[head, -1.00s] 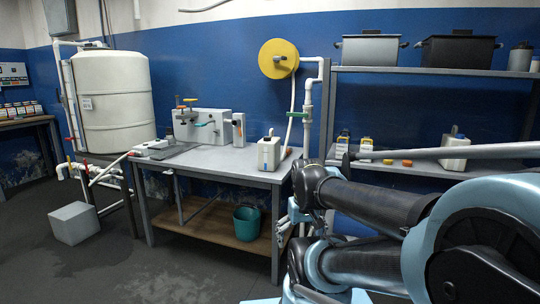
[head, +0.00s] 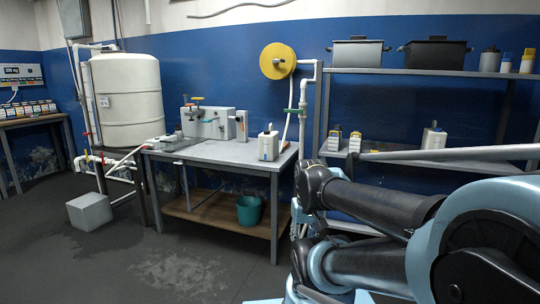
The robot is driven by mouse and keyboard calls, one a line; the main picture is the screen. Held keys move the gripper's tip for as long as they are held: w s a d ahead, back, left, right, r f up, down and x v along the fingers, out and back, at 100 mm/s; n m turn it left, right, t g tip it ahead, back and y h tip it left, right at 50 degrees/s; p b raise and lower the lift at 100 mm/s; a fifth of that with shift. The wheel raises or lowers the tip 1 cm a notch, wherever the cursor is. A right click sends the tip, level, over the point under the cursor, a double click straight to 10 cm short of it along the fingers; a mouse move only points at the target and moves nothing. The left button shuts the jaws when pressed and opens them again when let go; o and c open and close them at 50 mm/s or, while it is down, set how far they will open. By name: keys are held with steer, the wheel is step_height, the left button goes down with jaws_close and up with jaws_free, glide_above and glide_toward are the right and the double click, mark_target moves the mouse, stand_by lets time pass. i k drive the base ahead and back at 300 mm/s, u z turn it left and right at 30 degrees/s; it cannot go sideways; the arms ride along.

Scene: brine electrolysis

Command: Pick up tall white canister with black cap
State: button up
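On the right end of the upper shelf stands a pale grey canister (head: 490,62) with a dark cap. A similar white container (head: 434,138) stands on the lower shelf, partly behind my arm. I cannot tell for sure which of these is the tall white canister with black cap. My arm is folded at the right front, far from all of them. My gripper is not clearly in view.
The workbench (head: 226,155) holds a grey apparatus (head: 207,124); a teal bucket (head: 249,210) sits on its lower board. A grey block (head: 89,212) lies at left. The floor ahead is clear.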

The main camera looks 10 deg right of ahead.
mark_target(268, 144)
steer(key=z, duration=0.45)
steer(key=i, duration=1.35)
steer(key=u, duration=0.2)
